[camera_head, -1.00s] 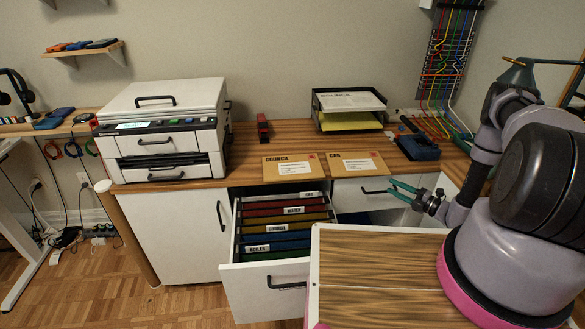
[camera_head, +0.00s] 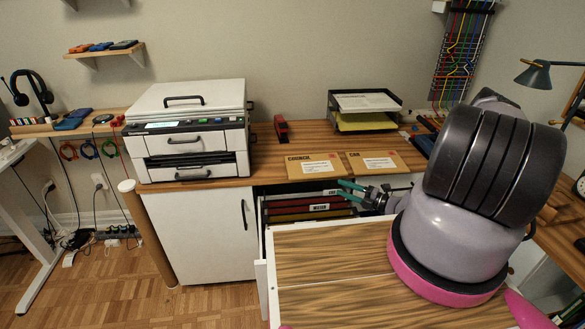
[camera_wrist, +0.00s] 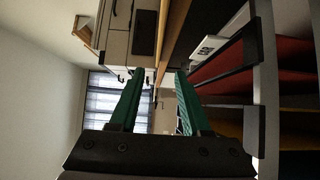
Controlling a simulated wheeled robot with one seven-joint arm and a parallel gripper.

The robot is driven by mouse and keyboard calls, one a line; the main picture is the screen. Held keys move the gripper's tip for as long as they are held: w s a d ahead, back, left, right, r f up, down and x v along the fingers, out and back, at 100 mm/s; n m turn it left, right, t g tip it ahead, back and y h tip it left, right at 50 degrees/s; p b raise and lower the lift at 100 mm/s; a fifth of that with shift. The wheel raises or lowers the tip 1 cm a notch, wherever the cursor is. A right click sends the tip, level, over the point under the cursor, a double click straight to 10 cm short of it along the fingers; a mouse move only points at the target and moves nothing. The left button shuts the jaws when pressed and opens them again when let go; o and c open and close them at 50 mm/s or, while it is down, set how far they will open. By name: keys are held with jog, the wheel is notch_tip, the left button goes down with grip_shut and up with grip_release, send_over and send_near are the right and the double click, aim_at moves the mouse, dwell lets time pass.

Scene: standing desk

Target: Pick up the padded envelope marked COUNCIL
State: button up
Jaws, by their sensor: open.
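The padded envelope marked COUNCIL (camera_head: 311,169) lies flat on the wooden desk near its front edge. A second envelope marked CAB (camera_head: 372,165) lies just to its right. My gripper (camera_head: 348,190) is open with green fingers, just in front of the desk edge and below the envelopes, over the open file drawer. In the wrist view my gripper's fingers (camera_wrist: 155,95) are apart with nothing between them. The envelopes cannot be made out in the wrist view.
The open drawer (camera_head: 262,285) holds hanging folders; a red folder (camera_wrist: 245,63) shows close by in the wrist view. A printer (camera_head: 190,135) stands left of the envelopes. A paper tray (camera_head: 365,113) and a red stapler (camera_head: 281,130) sit behind them.

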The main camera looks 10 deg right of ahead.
aim_at(315, 178)
jog(key=x, duration=1.1)
jog(key=shift+a, duration=0.2)
grip_shut()
